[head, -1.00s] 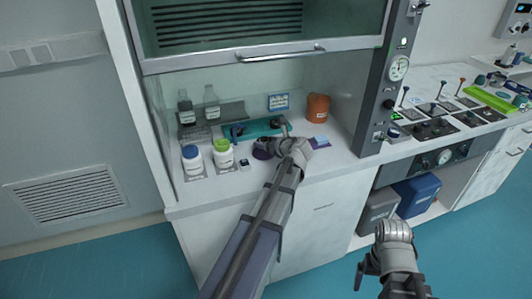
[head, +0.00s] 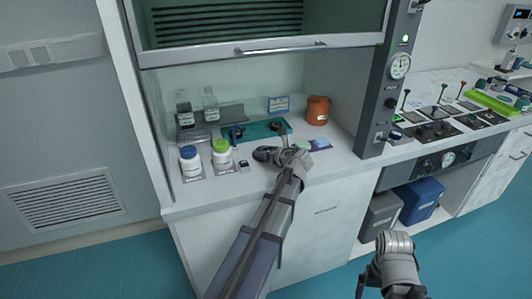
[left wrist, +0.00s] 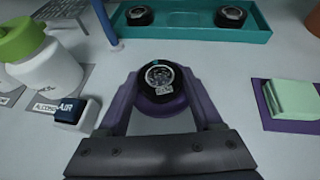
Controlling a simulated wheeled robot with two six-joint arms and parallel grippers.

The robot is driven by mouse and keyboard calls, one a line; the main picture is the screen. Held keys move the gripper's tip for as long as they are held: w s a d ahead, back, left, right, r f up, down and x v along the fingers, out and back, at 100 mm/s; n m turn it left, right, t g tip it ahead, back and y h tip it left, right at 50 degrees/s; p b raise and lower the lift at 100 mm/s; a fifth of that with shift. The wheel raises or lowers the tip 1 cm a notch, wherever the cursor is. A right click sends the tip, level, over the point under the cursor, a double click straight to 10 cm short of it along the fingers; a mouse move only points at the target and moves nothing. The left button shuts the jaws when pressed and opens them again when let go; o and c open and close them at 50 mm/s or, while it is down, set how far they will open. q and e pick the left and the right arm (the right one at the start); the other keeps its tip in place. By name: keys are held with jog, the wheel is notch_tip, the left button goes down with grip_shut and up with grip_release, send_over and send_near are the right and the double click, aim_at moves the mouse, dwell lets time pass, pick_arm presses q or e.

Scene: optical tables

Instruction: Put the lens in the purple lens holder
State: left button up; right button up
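A black round lens (left wrist: 162,77) with a small label sits between my left fingertips (left wrist: 160,88) in the left wrist view. My left gripper (head: 273,153) appears shut on its sides, though the contact is partly hidden. The purple lens holder (left wrist: 160,108) shows as a purple rim just under and around the lens. I cannot tell whether the lens rests in it or is just above it. In the head view the arm partly covers both. My right gripper (head: 375,285) hangs low in front of the cabinet, its fingers only partly visible, apart from everything.
A teal tray (head: 257,137) with two black round pieces lies behind. White bottles with blue (head: 190,160) and green (head: 221,154) caps stand left, near a small dark block (left wrist: 76,112). A light green block (left wrist: 291,99) on a purple sheet lies right. An orange jar (head: 318,110) stands behind.

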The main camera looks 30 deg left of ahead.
pick_arm(q)
jog(key=o, duration=0.4)
jog(key=shift+s+f, duration=0.2)
jog(key=shift+f, duration=0.1)
jog(key=shift+d, duration=0.1)
jog(key=shift+w+r+p, duration=0.15)
jog(key=shift+r+p, duration=0.25)
jog(key=shift+d+r+p, duration=0.2)
jog(key=shift+r+p, duration=0.1)
jog(key=shift+p, duration=0.1)
jog(key=p+v, duration=0.4)
jog(key=v, duration=0.7)
jog(key=shift+d+r+p, duration=0.1)
jog(key=shift+p, duration=0.3)
